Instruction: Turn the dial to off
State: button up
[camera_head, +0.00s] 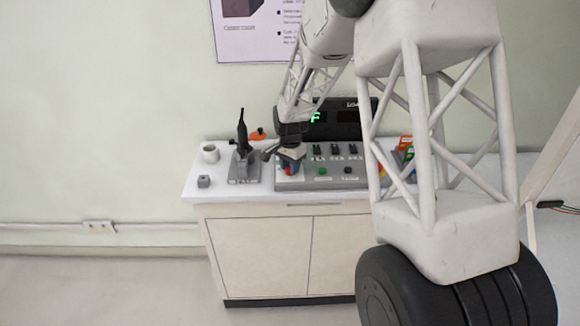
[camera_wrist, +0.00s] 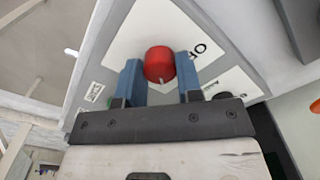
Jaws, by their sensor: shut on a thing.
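The dial (camera_wrist: 158,64) is a round red knob with a small white mark on its near edge in the wrist view. It sits on a white plate (camera_wrist: 213,85) of the grey control panel (camera_head: 335,180). Black letters "OF" show to the right of the dial, the rest hidden by a finger. My gripper (camera_wrist: 159,75) has its two blue fingers on either side of the dial and is shut on it. In the head view my gripper (camera_head: 290,160) is down at the panel's left part, largely covering the dial.
A black display (camera_head: 335,125) with a green character stands behind the panel. Left of my gripper are a grey stand with a black upright tool (camera_head: 243,160), a white mug (camera_head: 210,153) and a small grey block (camera_head: 204,181). My arm hides the cabinet's right side.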

jog(key=n, duration=0.8)
jog(key=shift+n, duration=0.4)
jog(key=n, duration=0.4)
jog(key=shift+n, duration=2.1)
jog(key=o, duration=0.9)
jog(key=shift+o, duration=0.2)
jog(key=shift+r, duration=0.15)
